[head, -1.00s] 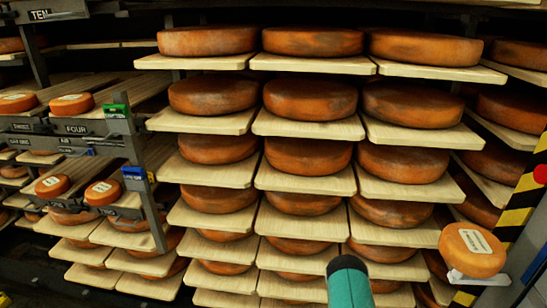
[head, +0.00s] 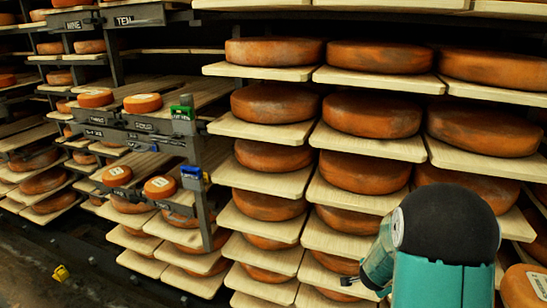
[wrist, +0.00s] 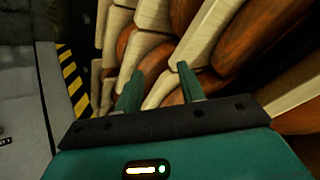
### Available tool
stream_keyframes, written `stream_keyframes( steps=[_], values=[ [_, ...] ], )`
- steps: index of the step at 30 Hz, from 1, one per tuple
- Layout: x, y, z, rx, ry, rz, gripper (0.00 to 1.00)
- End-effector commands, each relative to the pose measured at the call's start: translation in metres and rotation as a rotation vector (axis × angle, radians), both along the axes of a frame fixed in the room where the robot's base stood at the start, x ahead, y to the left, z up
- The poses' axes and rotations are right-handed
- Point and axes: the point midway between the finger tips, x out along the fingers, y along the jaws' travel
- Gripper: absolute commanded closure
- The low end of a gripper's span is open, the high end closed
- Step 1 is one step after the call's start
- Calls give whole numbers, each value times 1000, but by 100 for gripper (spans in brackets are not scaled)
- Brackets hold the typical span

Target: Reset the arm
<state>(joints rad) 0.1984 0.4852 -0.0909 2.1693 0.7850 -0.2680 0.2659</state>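My gripper (wrist: 158,82) shows in the wrist view with its two teal fingers spread apart and nothing between them. Beyond the fingers are the edges of pale boards and orange cheese wheels (wrist: 186,14), seen tilted. In the head view my teal arm with a black rounded joint stands at the lower right, in front of the shelves. It covers part of the lower boards and wheels. The fingers cannot be made out clearly there.
Shelves of large cheese wheels (head: 372,114) on pale boards (head: 368,142) fill the middle and right. A grey rack (head: 140,136) with labelled slots and small wheels (head: 143,103) stands left. Dark floor (head: 50,265) is open at lower left. A yellow-black striped edge (wrist: 72,84) shows in the wrist view.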

Motion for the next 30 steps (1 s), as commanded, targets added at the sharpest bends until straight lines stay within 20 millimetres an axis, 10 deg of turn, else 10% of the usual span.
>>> stream_keyframes(
  steps=[11,21,30],
  values=[
    [-28,116,142,18,16,512,61],
    [-121,184,224,-105,122,913,61],
    [-222,202,259,-284,274,1159,61]
  ],
)
